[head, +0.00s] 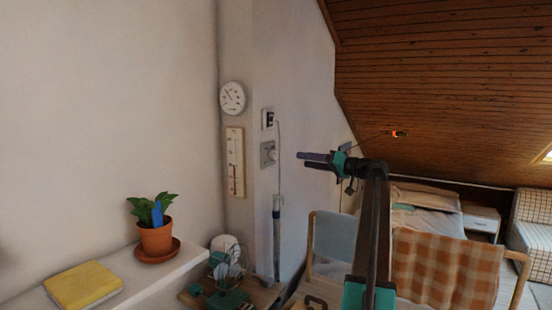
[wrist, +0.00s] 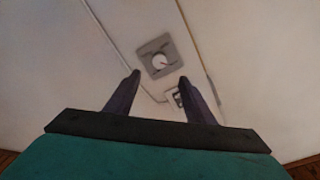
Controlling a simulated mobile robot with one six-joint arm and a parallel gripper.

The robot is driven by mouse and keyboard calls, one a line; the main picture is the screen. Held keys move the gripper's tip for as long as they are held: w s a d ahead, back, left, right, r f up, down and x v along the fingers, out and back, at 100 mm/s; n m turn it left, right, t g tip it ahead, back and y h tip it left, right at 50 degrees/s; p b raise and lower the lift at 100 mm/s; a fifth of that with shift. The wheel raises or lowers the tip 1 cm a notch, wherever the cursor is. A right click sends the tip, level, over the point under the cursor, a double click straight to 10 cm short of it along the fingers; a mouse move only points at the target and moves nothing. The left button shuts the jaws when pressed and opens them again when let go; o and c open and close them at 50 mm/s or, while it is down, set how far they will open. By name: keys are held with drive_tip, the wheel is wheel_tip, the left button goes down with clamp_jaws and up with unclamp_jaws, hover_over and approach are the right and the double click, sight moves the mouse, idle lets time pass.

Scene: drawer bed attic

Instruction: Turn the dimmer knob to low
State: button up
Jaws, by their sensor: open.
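The dimmer knob (head: 270,154) is a small round knob on a grey square plate on the wall, below a white switch or socket. In the wrist view the dimmer knob (wrist: 160,61) is light and round, with a dark mark at its lower right, and lies ahead of the fingertips. My gripper (head: 302,160) is open and empty, to the right of the knob in the head view, its fingers pointing left. In the wrist view my gripper (wrist: 160,76) has its two dark fingers apart, with the plate beyond and between them. The fingers appear apart from the knob.
A white socket (head: 268,119) with a cord is above the plate. A round dial (head: 232,98) and a thermometer (head: 235,162) hang to the left. A potted plant (head: 155,237) and yellow book (head: 84,286) rest on a ledge. A chair (head: 336,238) stands below right.

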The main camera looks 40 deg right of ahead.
sight(275, 156)
drive_tip(key=shift+w, duration=0.1)
drive_tip(key=w+a+p, duration=0.1)
drive_tip(key=w, duration=0.3)
drive_tip(key=w+p, duration=0.2)
drive_tip(key=w, duration=0.2)
drive_tip(key=w+a+p, duration=0.1)
drive_tip(key=w, duration=0.4)
drive_tip(key=shift+w+a, duration=0.1)
drive_tip(key=shift+a, duration=0.2)
drive_tip(key=c, duration=1.1)
drive_tip(key=shift+o, duration=0.2)
drive_tip(key=shift+f+b, duration=0.2)
drive_tip(key=shift+b, duration=0.5)
drive_tip(key=shift+r+n+b, duration=0.15)
drive_tip(key=shift+n+b, duration=0.15)
drive_tip(key=shift+b, duration=0.45)
drive_tip(key=o, duration=1.1)
drive_tip(key=shift+c, duration=0.2)
